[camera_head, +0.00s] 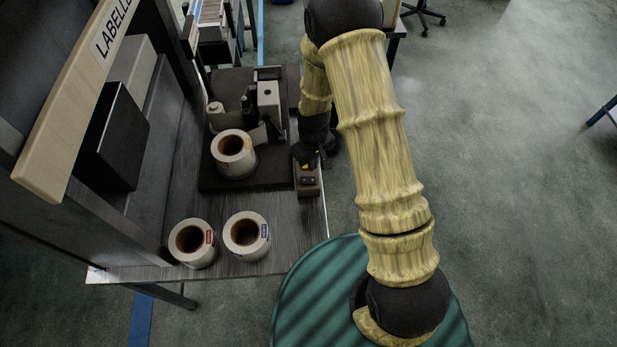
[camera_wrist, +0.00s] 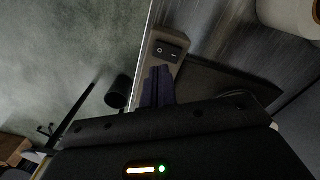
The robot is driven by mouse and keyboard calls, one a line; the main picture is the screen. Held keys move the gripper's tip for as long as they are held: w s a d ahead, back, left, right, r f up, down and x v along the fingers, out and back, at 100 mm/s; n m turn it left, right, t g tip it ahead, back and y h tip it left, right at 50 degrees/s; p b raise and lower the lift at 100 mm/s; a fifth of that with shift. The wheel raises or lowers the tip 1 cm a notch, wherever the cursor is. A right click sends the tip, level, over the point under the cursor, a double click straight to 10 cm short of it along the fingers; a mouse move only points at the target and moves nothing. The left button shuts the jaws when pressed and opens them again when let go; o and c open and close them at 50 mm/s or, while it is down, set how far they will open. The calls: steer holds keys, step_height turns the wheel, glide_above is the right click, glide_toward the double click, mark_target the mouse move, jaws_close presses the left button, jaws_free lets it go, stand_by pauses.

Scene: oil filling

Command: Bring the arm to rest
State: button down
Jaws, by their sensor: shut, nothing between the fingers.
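My arm reaches from the lower right of the head view up and over to the right edge of the dark table. My gripper (camera_head: 306,158) points down just above a small switch box (camera_head: 308,182). In the wrist view my gripper (camera_wrist: 158,72) is shut, with its dark fingers together and nothing between them. The switch box also shows in the wrist view (camera_wrist: 166,58), just past the fingertips, with a black rocker marked with a circle and a line. Whether the fingertips touch the box cannot be told.
The labelling machine (camera_head: 268,98) and a label roll (camera_head: 233,153) are left of my gripper. Two more rolls (camera_head: 192,242) (camera_head: 246,235) stand at the table's front. A wooden sign beam (camera_head: 75,110) is at the left. The floor (camera_head: 500,170) to the right is mostly clear.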

steer(key=shift+r, duration=0.1)
stand_by(0.5)
steer(key=s+d+r+m+t, duration=0.1)
steer(key=s+d+r+m, duration=0.1)
steer(key=r, duration=0.5)
steer(key=s+d+r+m, duration=0.2)
steer(key=s+d+r, duration=0.2)
steer(key=s+r, duration=0.2)
steer(key=s+d+r+m+t+b, duration=0.1)
steer(key=s+d+r+m, duration=0.1)
steer(key=r, duration=0.6)
steer(key=shift+s+d+r+t, duration=0.3)
steer(key=shift+s+d, duration=0.45)
steer(key=shift+s, duration=0.45)
